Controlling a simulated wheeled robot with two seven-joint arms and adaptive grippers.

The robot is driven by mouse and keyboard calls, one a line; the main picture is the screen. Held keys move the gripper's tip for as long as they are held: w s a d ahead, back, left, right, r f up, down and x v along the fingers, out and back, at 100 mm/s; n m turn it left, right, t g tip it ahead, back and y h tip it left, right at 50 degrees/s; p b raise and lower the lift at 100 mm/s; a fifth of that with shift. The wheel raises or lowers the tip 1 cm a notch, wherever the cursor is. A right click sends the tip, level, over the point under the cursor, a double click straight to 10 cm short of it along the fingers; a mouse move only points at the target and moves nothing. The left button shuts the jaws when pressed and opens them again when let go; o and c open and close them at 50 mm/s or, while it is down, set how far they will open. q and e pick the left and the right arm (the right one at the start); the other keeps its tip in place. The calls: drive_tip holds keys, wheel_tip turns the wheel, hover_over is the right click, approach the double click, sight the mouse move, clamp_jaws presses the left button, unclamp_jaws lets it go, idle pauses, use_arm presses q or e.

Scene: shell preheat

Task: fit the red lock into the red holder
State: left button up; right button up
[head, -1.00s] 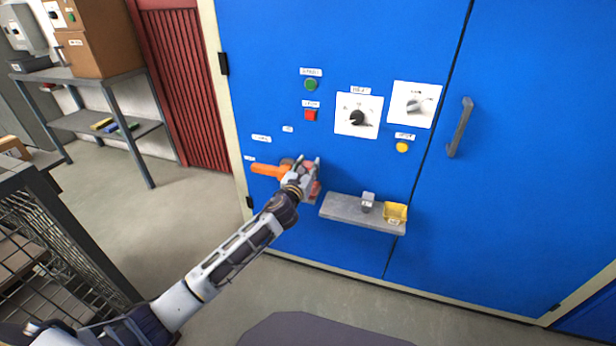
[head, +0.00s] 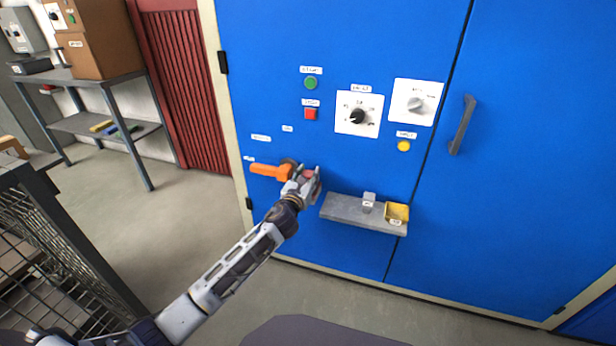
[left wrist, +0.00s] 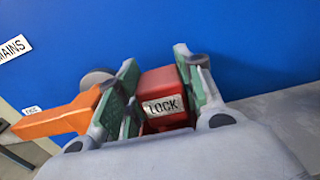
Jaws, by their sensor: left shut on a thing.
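My left gripper (head: 311,174) is at the blue cabinet front, just right of the orange handle. Its fingers are shut on the red lock (left wrist: 162,82), a red block with a white LOCK label in the left wrist view. In the head view only a little of the lock's red (head: 309,175) shows between the fingers. The lock is held left of and a little above the shelf's left end. I cannot make out the red holder in either view now. My right gripper is not in view.
The orange handle (head: 268,170) sits close left of the gripper and also shows in the left wrist view (left wrist: 58,121). A grey shelf (head: 345,210) carries a small grey block (head: 369,201) and a yellow bin (head: 396,213). Buttons and dials are above.

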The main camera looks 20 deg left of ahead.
use_arm(q)
drive_tip(key=shift+f, duration=0.3)
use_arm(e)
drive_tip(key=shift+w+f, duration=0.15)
use_arm(q)
drive_tip(key=o, duration=1.1)
drive_tip(key=shift+c, duration=0.2)
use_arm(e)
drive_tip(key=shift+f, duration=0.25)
use_arm(q)
drive_tip(key=shift+r, duration=0.1)
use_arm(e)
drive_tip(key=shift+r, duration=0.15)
use_arm(q)
drive_tip(key=shift+s+r, duration=0.1)
drive_tip(key=shift+r, duration=0.1)
drive_tip(key=shift+s+p, duration=0.5)
drive_tip(key=shift+s, duration=1.2)
drive_tip(key=s+p, duration=0.1)
drive_tip(key=s, duration=0.7)
drive_tip(key=shift+s+a+p, duration=0.2)
drive_tip(key=shift+p, duration=0.1)
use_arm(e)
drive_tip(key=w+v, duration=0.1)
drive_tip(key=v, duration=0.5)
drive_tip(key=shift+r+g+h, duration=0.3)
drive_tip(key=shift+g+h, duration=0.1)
